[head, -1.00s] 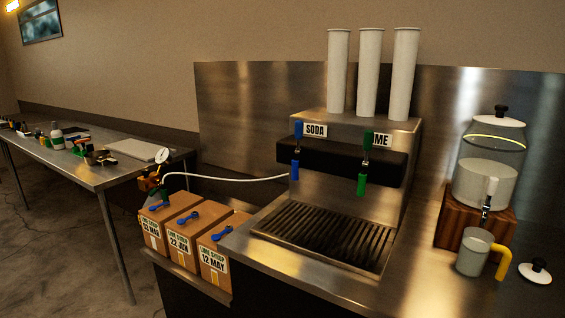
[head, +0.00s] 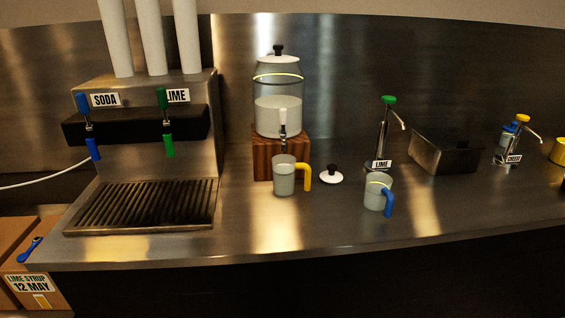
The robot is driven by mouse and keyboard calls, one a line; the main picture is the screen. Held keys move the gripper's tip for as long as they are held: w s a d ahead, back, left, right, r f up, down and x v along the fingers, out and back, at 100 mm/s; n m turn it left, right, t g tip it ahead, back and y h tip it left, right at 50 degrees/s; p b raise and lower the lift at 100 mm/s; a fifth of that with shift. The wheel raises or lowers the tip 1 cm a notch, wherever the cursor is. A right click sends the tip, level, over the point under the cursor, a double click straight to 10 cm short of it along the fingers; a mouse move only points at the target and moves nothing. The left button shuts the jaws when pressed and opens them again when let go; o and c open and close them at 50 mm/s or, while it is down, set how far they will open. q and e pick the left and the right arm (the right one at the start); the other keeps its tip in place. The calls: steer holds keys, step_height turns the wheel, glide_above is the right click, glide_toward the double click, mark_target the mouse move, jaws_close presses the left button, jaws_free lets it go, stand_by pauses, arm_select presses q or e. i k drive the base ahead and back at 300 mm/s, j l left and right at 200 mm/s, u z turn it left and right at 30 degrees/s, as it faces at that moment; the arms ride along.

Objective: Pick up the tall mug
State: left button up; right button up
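A grey mug with a yellow handle (head: 284,180) stands upright on the steel counter, in front of the drink dispenser's wooden block and below its tap. A second mug with a blue handle (head: 377,194) stands to its right and nearer the counter's front edge. The yellow-handled mug looks a little the taller of the two. Both handles point right. Neither of my grippers is in view.
A glass dispenser (head: 279,105) sits on a wooden block (head: 264,160). A white lid (head: 331,177) lies between the mugs. A lime pump (head: 385,140), a metal bin (head: 440,155) and the soda machine (head: 195,130) stand around. The front counter strip is clear.

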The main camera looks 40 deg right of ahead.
mark_target(284, 167)
steer(key=i+z, duration=0.35)
steer(key=i+j+z, duration=0.1)
steer(key=z, duration=0.3)
steer(key=i+j+z, duration=0.15)
steer(key=z, duration=0.2)
steer(key=i+j, duration=0.05)
